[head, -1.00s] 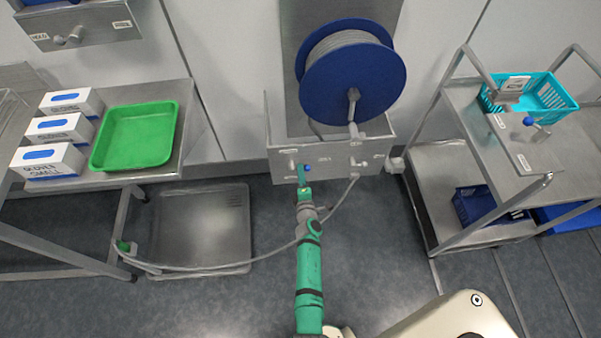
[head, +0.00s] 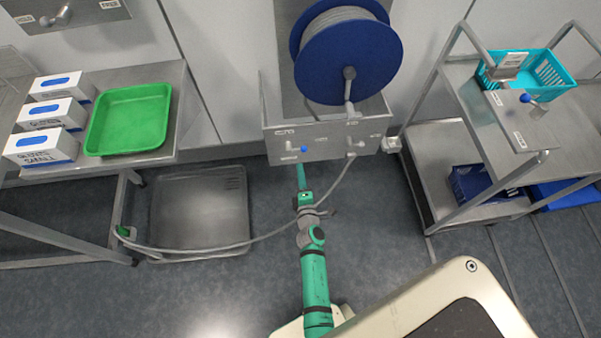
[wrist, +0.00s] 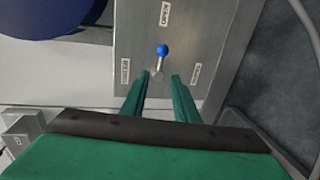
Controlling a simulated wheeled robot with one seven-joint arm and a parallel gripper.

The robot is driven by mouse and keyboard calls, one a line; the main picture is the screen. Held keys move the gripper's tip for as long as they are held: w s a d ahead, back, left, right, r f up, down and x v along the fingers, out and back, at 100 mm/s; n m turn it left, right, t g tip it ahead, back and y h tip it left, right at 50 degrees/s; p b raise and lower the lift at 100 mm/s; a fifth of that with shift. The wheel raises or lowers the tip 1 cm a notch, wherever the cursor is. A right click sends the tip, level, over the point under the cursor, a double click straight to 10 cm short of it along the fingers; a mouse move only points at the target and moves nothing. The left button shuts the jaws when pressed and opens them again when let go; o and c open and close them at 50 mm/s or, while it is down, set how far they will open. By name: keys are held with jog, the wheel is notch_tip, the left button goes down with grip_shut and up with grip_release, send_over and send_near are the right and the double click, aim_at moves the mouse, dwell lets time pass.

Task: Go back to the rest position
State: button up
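My gripper (head: 302,178) is at the end of my green arm, in front of the steel panel (head: 275,143) below the hose reel. In the wrist view my gripper (wrist: 158,82) is open, with its two green fingers apart and nothing held between them. A small lever with a blue knob (wrist: 162,50) on the panel shows just beyond the fingertips. In the head view the blue knob (head: 304,149) is above the fingertips, with a gap between them.
A blue hose reel (head: 348,62) is above the panel, its grey hose (head: 215,248) looping to the left bench. A green tray (head: 128,120) and glove boxes (head: 42,148) are on that bench. A steel cart (head: 435,155) with a turquoise basket (head: 550,75) stands right. Open floor is around my arm.

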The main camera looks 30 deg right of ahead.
dwell(0.4)
jog(key=s+a+r+m+y, duration=0.2)
jog(key=s+a+r+m, duration=0.15)
jog(key=s+a, duration=0.55)
jog(key=s+a+r+m+y, duration=0.1)
jog(key=s+a+r+m, duration=0.25)
jog(key=s+a, duration=0.55)
jog(key=s+a+r+m+y, duration=0.1)
jog(key=s+a+r+m, duration=0.2)
jog(key=s+r, duration=0.4)
jog(key=s+a+r+m+y, duration=0.1)
jog(key=s+a+r+m, duration=0.2)
jog(key=s+r, duration=0.4)
notch_tip(320, 180, up, 3)
jog(key=shift+r+m+t+y, duration=0.15)
jog(key=shift+m+t+y, duration=0.15)
jog(key=shift+m, duration=0.2)
